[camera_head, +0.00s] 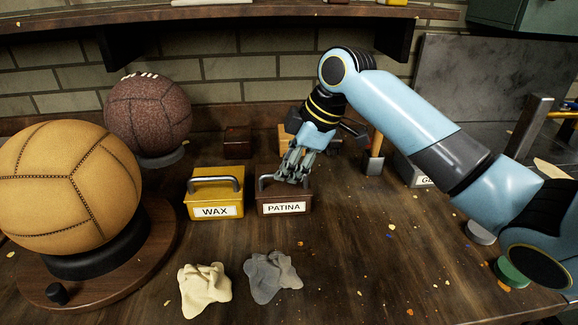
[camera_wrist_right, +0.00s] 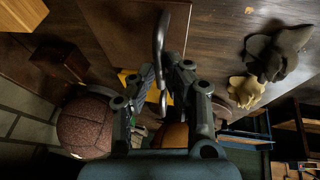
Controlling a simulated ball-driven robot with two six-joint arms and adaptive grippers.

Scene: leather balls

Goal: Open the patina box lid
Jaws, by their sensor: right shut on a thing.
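The patina box (camera_head: 285,208) is a small dark brown box with a white PATINA label, standing on the bench in the head view. Its lid looks down. A grey metal handle (camera_head: 265,183) sits on the lid; it also shows in the right wrist view as a bent bar (camera_wrist_right: 159,40). My right gripper (camera_head: 285,177) reaches down over the box from behind and is shut on the handle. Its fingers (camera_wrist_right: 163,76) in the right wrist view close around the bar, and they hide part of the lid in the head view. My left gripper is in neither view.
The yellow WAX box (camera_head: 215,207) stands close left of the patina box. Two rags, cream (camera_head: 204,288) and grey (camera_head: 272,276), lie in front. A tan ball (camera_head: 65,185) and a dark brown ball (camera_head: 148,113) rest on stands at left. A hammer (camera_head: 375,155) stands behind right.

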